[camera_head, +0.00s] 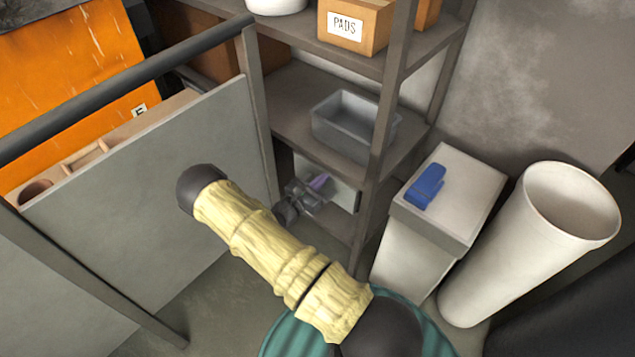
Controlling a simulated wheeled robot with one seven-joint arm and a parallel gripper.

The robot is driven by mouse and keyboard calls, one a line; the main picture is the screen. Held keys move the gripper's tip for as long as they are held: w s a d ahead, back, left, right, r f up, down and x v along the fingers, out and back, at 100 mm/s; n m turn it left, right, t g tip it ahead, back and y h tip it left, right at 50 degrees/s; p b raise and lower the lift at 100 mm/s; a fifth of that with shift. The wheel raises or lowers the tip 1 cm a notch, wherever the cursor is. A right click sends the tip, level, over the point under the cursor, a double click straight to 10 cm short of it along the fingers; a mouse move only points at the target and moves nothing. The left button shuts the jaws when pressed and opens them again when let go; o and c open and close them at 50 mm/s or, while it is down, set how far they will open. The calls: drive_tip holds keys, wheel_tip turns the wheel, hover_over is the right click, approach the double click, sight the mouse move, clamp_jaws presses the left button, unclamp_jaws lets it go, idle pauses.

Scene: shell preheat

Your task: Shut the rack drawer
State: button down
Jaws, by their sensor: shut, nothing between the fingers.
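The rack (393,90) is a dark grey shelf unit at the centre back. Below its middle shelf is a pale flat panel (345,194), which looks like the drawer front. My gripper (318,184) is in front of this panel and overlaps it in the picture. It is small, with a dark wrist, clear parts and a purple piece near the tip. It is shut and holds nothing. I cannot tell whether it touches the panel, or how far out the drawer stands. My arm and the rack's post hide parts of this area.
A grey bin (355,125) sits on the middle shelf, and a PADS box (353,24) above. A white bin with a blue object (425,186) and a tall white cylinder (545,235) stand right. A grey-panelled bench with a dark rail (130,78) fills the left.

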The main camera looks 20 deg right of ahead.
drive_tip(key=shift+s+a+r, duration=0.1)
drive_tip(key=shift+a, duration=0.25)
drive_tip(key=p+v, duration=0.1)
drive_tip(key=v, duration=1.2)
drive_tip(key=shift+a, duration=0.15)
drive_tip(key=shift+s, duration=0.15)
